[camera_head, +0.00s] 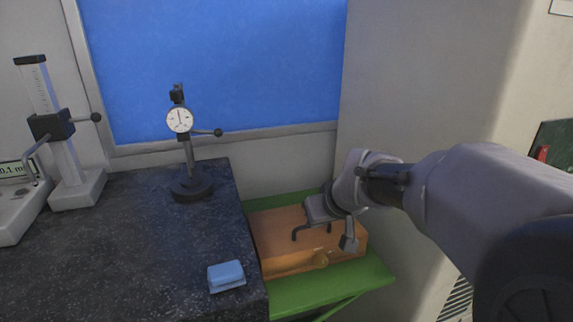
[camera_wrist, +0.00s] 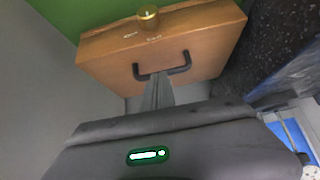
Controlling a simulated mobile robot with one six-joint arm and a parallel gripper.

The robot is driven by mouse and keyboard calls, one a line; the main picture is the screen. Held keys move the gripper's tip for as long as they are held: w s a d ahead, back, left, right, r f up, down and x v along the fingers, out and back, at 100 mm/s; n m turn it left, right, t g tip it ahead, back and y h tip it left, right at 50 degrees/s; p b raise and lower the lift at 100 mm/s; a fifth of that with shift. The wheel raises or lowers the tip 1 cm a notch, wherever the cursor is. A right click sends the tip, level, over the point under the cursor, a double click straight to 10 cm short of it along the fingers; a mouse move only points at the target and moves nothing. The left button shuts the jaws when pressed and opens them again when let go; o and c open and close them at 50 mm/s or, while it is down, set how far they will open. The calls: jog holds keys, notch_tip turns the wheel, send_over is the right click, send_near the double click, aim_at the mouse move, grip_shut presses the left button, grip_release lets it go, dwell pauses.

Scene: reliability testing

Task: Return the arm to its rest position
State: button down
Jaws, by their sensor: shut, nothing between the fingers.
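My gripper (camera_head: 318,222) is low over an orange-brown wooden case (camera_head: 281,226) on a green stand, at the right of the head view. In the wrist view its slim grey fingers (camera_wrist: 157,84) are together, with nothing between them. Their tips are at the dark handle (camera_wrist: 181,69) of the case (camera_wrist: 205,35); I cannot tell whether they touch it. My arm reaches in from the right, bent down at the wrist.
A dark granite table (camera_head: 130,255) stands left of the case, with a blue block (camera_head: 226,275), a dial gauge stand (camera_head: 180,121) and a height gauge (camera_head: 70,170). A green stand (camera_head: 345,286) bears the case. A grey wall (camera_head: 420,90) rises behind my arm.

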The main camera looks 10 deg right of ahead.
jog(key=s+f+p+v, duration=0.1)
jog(key=p+v, duration=0.3)
jog(key=v, duration=0.7)
jog(key=s+a+f+m, duration=0.1)
jog(key=s+m, duration=0.1)
jog(key=s, duration=0.4)
jog(key=s+a+f+m+g, duration=0.1)
jog(key=s+m, duration=0.1)
jog(key=s, duration=0.5)
jog(key=s+a+f+m, duration=0.1)
jog(key=s+a+m, duration=0.1)
jog(key=s, duration=0.5)
jog(key=shift+s+f+m, duration=0.2)
jog(key=shift+m, duration=0.1)
jog(key=c, duration=2.1)
grip_release()
